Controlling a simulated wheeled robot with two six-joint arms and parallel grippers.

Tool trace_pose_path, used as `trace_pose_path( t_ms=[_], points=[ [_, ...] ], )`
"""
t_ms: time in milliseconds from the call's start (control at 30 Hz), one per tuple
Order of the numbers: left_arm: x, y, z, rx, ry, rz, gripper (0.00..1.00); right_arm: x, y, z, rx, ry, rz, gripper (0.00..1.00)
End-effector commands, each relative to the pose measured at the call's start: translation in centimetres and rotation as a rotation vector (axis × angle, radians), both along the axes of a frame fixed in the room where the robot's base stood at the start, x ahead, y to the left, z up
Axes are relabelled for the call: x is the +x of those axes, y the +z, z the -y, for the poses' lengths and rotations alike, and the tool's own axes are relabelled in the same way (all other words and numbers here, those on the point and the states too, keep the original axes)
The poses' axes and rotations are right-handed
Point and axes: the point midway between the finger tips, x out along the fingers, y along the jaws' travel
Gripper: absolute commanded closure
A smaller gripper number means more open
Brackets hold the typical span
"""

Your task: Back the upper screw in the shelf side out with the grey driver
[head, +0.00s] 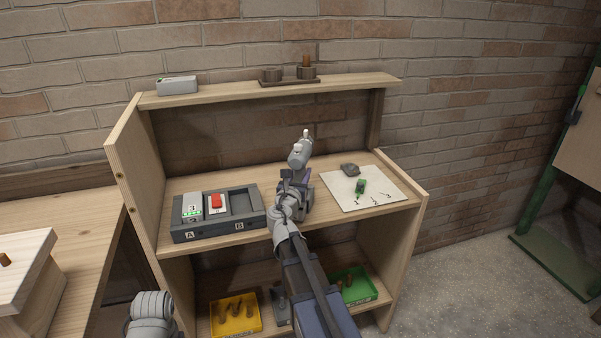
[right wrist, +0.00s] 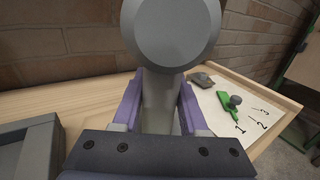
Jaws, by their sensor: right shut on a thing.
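My right gripper (head: 294,183) is above the middle shelf board, shut on the grey driver (head: 299,152). The driver points up and away from my arm. In the right wrist view the driver (right wrist: 172,30) stands between the purple jaws (right wrist: 160,105), its round grey end towards the camera. The shelf side (head: 137,165) is the wooden panel at the left of the shelf. Small dark spots, which look like screw heads, show on its front edge; the upper one (head: 119,148) is well left of the driver. My left gripper is not in view.
A dark tray (head: 219,229) marked A and B holds a grey box and a red-topped piece. A numbered white sheet (head: 376,203) with a green item lies right. A yellow bin (head: 235,328) and green bin (head: 362,278) are below. A grey box (head: 177,86) is on top.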

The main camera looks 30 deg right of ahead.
Motion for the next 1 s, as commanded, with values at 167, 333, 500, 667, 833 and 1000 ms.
trace_pose_path(
  t_ms=[167, 333, 500, 667, 833, 1000],
  points=[
    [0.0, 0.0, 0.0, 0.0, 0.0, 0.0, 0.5, -0.01, -0.01, -0.01, 0.0, 0.0, 0.0, 1.0],
    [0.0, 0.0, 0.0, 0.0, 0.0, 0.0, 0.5, -0.01, -0.01, -0.01, 0.0, 0.0, 0.0, 1.0],
    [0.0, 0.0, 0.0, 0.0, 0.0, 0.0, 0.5, -0.01, -0.01, 0.0, 0.0, 0.0, 0.0, 1.0],
    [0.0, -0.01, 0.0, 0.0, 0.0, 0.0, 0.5, -0.01, -0.01, 0.0, 0.0, 0.0, 0.0, 1.0],
    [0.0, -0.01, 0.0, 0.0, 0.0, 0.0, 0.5, -0.01, -0.01, 0.0, 0.0, 0.0, 0.0, 1.0],
    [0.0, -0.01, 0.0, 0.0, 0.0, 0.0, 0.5, -0.01, -0.01, 0.0, 0.0, 0.0, 0.0, 1.0]
  ],
)
